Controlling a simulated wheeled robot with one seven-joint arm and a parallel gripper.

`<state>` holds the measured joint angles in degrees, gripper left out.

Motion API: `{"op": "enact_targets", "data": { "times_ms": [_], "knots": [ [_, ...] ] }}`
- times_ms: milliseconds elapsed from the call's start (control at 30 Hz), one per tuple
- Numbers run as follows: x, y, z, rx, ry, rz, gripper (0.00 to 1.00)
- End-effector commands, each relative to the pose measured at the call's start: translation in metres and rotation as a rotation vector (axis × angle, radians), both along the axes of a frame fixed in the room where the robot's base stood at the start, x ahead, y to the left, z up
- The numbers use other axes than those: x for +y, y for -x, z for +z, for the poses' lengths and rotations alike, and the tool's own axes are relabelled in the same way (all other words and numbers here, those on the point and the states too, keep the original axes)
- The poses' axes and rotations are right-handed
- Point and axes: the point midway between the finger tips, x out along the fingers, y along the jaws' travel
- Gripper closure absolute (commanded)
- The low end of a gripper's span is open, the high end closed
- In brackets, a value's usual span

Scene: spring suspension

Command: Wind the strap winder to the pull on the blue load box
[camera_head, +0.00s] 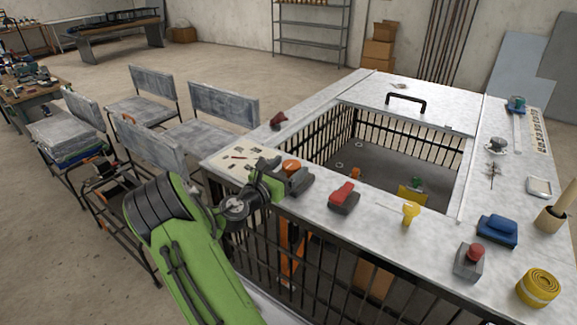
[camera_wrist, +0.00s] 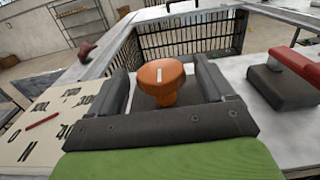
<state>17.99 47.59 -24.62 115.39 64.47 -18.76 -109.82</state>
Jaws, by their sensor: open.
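An orange knob (camera_head: 291,166) with a white mark on top, seemingly the strap winder, stands on the near left part of the white counter. In the wrist view the orange knob (camera_wrist: 161,82) sits between the two grey fingers of my gripper (camera_wrist: 163,78). My gripper (camera_head: 280,178) is open around it, with a small gap visible on each side. A dial plate (camera_wrist: 45,122) with numbers and a red pointer lies left of the knob. A blue block (camera_head: 497,230) lies on the right counter; I cannot tell whether it is the load box.
A red-topped grey block (camera_head: 343,197) stands close right of my gripper. A yellow knob (camera_head: 410,212), a red button box (camera_head: 468,262) and a yellow strap roll (camera_head: 539,287) follow along the counter. A railed pit (camera_head: 400,165) opens behind. Chairs (camera_head: 222,108) stand at left.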

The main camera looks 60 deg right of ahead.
Motion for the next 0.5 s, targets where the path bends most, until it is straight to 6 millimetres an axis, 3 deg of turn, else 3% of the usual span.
{"op": "enact_targets", "data": {
  "times_ms": [300,500],
  "knots": [
    [-0.0066,0.0010,-0.0005,0.001,0.000,0.000,0.19],
    [-0.0063,0.0010,-0.0005,0.001,-0.001,0.000,0.48]
  ]
}}
